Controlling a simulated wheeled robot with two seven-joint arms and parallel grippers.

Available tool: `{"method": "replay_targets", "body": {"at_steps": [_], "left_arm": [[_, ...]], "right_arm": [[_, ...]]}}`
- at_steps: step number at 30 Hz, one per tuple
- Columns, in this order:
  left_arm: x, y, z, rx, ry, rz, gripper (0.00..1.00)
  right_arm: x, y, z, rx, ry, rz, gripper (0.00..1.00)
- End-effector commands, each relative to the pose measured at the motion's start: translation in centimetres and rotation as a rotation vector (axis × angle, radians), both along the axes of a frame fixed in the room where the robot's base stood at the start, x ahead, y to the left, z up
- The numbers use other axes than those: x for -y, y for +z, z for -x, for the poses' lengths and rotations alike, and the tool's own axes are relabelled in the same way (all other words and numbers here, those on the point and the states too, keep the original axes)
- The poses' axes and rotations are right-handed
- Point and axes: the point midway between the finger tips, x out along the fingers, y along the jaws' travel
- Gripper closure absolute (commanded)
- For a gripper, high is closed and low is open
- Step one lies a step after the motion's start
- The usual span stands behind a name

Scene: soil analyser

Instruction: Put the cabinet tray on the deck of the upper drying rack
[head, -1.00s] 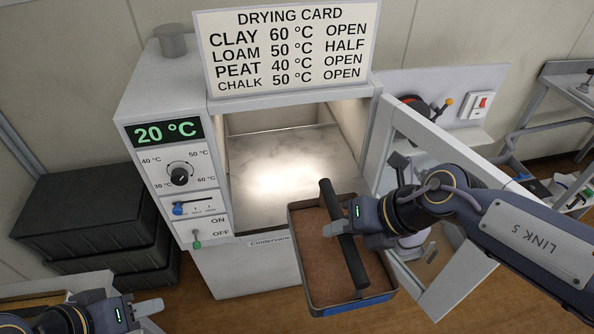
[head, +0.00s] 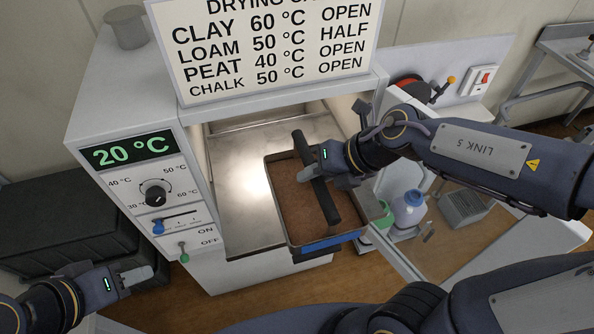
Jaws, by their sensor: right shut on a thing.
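The cabinet tray (head: 282,210) is a shallow grey metal tray of brown soil with a blue patch on its front and a black bar handle (head: 303,150) across it. My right gripper (head: 321,172) is shut on that handle. The tray overlaps the right part of the drying cabinet's (head: 110,95) lit metal floor (head: 235,215), its front end past the floor's front edge. I cannot tell whether it touches the floor. My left gripper (head: 130,276) is low at the left, apart from the tray; its jaw gap is unclear. I cannot make out an upper drying rack.
The drying card (head: 270,50) stands on the cabinet top. The open cabinet door (head: 400,250) is at the right of the opening. Bottles (head: 408,208) stand beyond the tray's right side. Black crates (head: 45,225) are at the left. My arm crosses the lower right.

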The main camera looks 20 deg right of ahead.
Motion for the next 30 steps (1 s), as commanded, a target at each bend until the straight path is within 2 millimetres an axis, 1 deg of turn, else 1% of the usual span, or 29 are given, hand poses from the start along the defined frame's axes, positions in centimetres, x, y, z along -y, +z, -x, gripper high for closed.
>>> {"method": "replay_targets", "body": {"at_steps": [1, 2, 3, 5, 9, 15, 18, 23, 26, 27, 30], "left_arm": [[0.0, 0.1, 0.0, 0.000, 0.000, 0.000, 0.60], [0.0, -0.2, 0.0, 0.000, 0.000, 0.000, 0.60], [0.0, -1.9, 0.0, 0.001, 0.000, 0.000, 0.60], [0.0, -3.0, 0.0, 0.000, 0.000, 0.000, 0.60], [0.0, -4.2, 0.0, 0.000, 0.000, 0.000, 0.60], [0.0, -5.3, 0.0, 0.000, 0.000, 0.000, 0.60], [0.0, -5.6, 0.0, 0.000, 0.000, 0.000, 0.60], [0.0, -5.8, 0.0, 0.000, 0.000, 0.000, 0.60], [0.0, -6.3, 0.0, 0.000, 0.000, 0.000, 0.60], [0.0, -6.7, 0.0, 0.000, 0.000, 0.000, 0.60], [0.0, -7.2, 0.0, 0.000, 0.000, 0.000, 0.60]], "right_arm": [[-0.2, 0.0, -0.4, 0.003, 0.004, 0.003, 1.00], [-0.2, -0.4, -0.7, 0.004, 0.004, 0.005, 1.00], [-0.3, -1.6, -1.7, 0.005, 0.002, 0.004, 1.00], [-0.4, -2.0, -2.8, 0.006, 0.003, 0.004, 1.00], [-0.5, -3.0, -5.4, 0.002, -0.002, 0.006, 1.00], [-0.7, -6.0, -7.8, -0.001, -0.003, 0.005, 1.00], [-0.8, -7.0, -8.8, 0.000, -0.003, 0.004, 1.00], [-0.9, -7.6, -9.5, 0.002, -0.001, 0.003, 1.00], [-0.9, -8.7, -10.1, 0.000, -0.003, 0.003, 1.00], [-0.9, -9.4, -10.0, 0.000, -0.003, 0.003, 1.00], [-0.9, -10.7, -9.9, 0.001, -0.003, 0.002, 1.00]]}}
